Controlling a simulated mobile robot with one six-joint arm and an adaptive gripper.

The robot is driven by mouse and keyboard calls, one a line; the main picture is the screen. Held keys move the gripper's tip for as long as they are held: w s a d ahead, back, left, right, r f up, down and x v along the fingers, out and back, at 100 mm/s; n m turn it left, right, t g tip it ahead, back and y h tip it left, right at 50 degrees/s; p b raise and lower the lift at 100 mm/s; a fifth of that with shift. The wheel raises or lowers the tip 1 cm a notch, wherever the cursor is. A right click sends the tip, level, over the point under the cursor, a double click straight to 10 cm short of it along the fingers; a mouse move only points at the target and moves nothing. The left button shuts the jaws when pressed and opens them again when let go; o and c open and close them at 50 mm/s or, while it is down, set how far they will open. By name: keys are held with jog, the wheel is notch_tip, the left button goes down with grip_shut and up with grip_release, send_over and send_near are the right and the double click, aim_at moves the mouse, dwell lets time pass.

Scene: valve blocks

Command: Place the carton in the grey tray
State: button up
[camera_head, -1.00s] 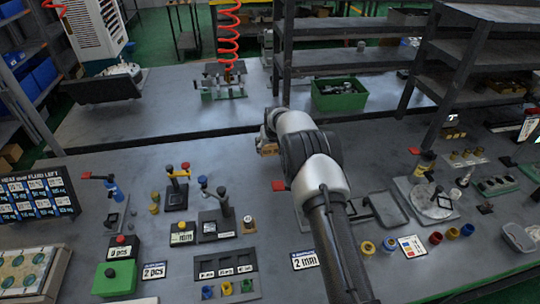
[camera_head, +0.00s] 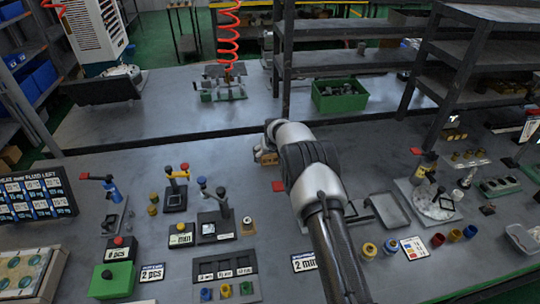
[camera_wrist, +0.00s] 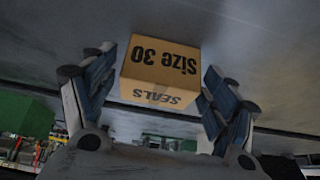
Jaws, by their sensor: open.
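The carton (camera_wrist: 160,71) is a small brown box marked "Size 30" and "SEALS", upside down in the wrist view. It sits between the two fingers of my gripper (camera_wrist: 158,90), with a visible gap on the right side. The left finger is close to it, and I cannot tell whether they touch. My gripper is open. In the head view the carton (camera_head: 268,158) shows only partly beside my arm's end. The grey tray (camera_head: 391,211) is a shallow dish on the bench, right of my arm, and looks empty.
A green bin (camera_head: 340,95) with dark parts stands behind under the shelf. A round turntable plate (camera_head: 435,200) is right of the tray. Valve fixtures (camera_head: 215,215) fill the left bench.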

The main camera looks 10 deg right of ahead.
dwell(0.3)
jog(key=shift+r, duration=0.25)
jog(key=p+v, duration=0.4)
jog(key=v, duration=2.1)
jog(key=s+a+r, duration=0.1)
jog(key=s+r, duration=1.1)
jog(key=s, duration=0.4)
jog(key=s+g, duration=0.1)
jog(key=s, duration=2.6)
jog(key=shift+s+a, duration=0.25)
jog(key=shift+s, duration=0.15)
jog(key=shift+o, duration=0.2)
jog(key=shift+f, duration=0.15)
